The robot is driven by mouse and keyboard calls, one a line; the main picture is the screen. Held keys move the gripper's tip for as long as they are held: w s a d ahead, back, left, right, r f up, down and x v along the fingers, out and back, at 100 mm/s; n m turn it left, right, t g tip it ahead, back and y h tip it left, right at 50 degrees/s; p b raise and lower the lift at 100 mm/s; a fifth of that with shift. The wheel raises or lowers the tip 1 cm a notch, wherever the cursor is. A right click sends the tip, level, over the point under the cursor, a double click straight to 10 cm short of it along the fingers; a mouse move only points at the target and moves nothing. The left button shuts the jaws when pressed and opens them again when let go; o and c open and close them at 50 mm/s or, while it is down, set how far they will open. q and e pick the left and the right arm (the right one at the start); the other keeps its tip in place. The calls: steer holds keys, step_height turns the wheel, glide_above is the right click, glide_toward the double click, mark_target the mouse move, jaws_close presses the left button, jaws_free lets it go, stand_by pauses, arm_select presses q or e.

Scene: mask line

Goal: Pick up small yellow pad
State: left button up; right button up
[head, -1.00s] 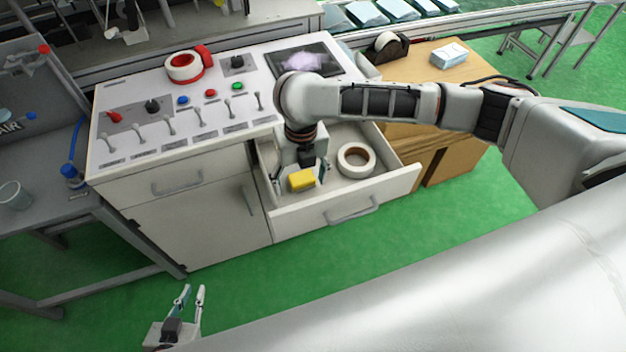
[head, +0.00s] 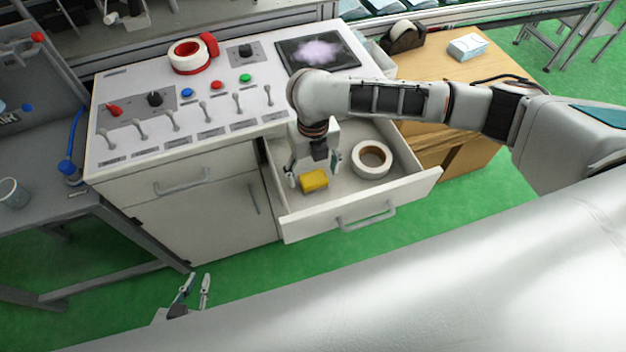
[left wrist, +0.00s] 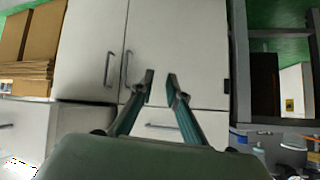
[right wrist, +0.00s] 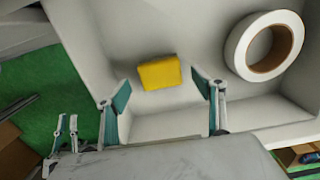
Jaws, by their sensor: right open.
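The small yellow pad (head: 314,181) lies on the floor of the open drawer (head: 360,208). It also shows in the right wrist view (right wrist: 160,73), flat on the drawer bottom. My right gripper (head: 311,178) reaches down into the drawer at the pad. In the right wrist view its two fingers stand wide apart with nothing between them, and the pad lies ahead of the gap, apart from both fingertips. My left gripper (head: 197,279) is low at the front left, over the green floor; in the left wrist view its fingers (left wrist: 159,76) are apart and empty.
A white tape roll (head: 372,159) lies in the drawer to the right of the pad. The drawer walls stand close around my right gripper. The control panel (head: 225,115) with levers and a red-cased roll (head: 190,57) is behind and left. A wooden cabinet (head: 440,75) stands right.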

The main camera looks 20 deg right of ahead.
mark_target(314, 178)
step_height(314, 178, down, 3)
steer(key=shift+b, duration=0.35)
steer(key=shift+f, duration=0.15)
steer(key=c, duration=1.2)
arm_select(q)
steer(key=shift+w+a+r, duration=0.15)
steer(key=shift+w+r, duration=0.05)
steer(key=shift+w, duration=0.4)
steer(key=shift+f, duration=0.15)
